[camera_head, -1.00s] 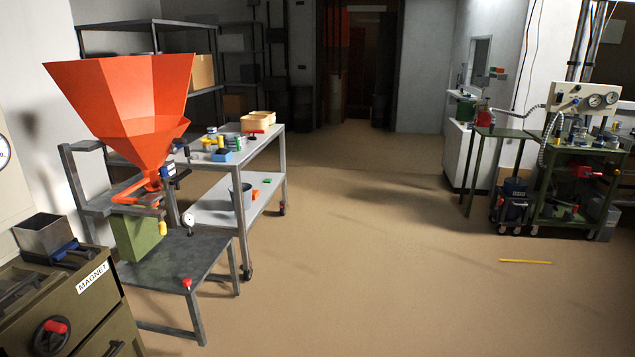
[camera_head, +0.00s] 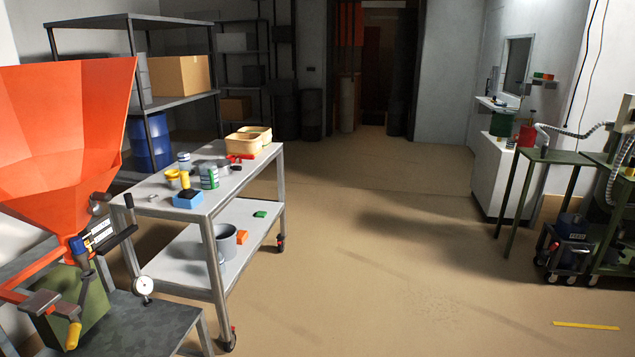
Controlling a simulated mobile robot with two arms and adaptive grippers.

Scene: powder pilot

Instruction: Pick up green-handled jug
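I cannot make out a green-handled jug for certain. A dark green container (camera_head: 502,123) stands at the right on a white cabinet (camera_head: 490,172), with a red container (camera_head: 527,135) beside it. They are too small and far off to show any handle clearly. On the steel cart (camera_head: 150,197) at the left is a small can with a green and white side (camera_head: 209,176). A grey pot (camera_head: 224,242) stands on the cart's lower shelf. Neither of my grippers is in view.
A large orange hopper (camera_head: 65,140) over a dark bench (camera_head: 165,325) takes up the left. A dark green table (camera_head: 550,156) and a wheeled blue unit (camera_head: 568,240) stand at the right.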

